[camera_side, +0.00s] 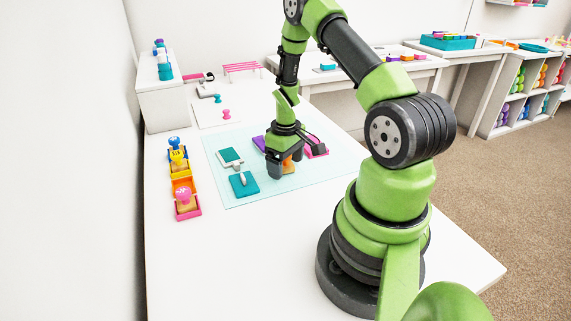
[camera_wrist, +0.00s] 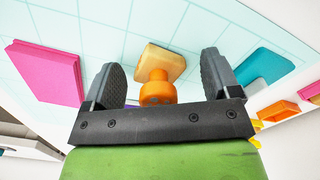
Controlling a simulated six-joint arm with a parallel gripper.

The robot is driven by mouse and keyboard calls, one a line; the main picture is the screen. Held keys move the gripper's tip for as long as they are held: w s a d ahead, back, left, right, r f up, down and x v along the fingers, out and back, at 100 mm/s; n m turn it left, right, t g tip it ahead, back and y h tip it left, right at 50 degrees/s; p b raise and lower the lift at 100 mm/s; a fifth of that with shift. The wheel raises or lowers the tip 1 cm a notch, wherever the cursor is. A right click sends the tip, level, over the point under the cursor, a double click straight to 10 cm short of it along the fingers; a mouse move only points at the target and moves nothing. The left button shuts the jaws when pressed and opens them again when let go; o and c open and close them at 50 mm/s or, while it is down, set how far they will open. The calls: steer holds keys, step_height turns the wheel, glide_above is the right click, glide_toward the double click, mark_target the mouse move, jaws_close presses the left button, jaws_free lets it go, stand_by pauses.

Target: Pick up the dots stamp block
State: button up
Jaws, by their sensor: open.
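An orange-knobbed stamp with a tan block (camera_wrist: 160,62) stands on the pale mat. In the wrist view it sits between the two fingers of my gripper (camera_wrist: 160,78), with clear gaps on both sides. In the side view my gripper (camera_side: 286,168) is low over the mat, and only a bit of the orange stamp (camera_side: 289,166) shows behind the fingers. My gripper is open and not holding anything.
The pale gridded mat (camera_side: 275,191) carries teal ink pads (camera_side: 243,184), a purple piece (camera_side: 260,143) and a pink pad (camera_side: 317,149) close to my gripper. Several stamps stand in coloured trays at the left, one with a pink knob (camera_side: 184,192). The white table front is clear.

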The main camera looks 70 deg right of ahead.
steer(key=c, duration=1)
step_height(320, 180, up, 10)
steer(key=shift+r, duration=0.1)
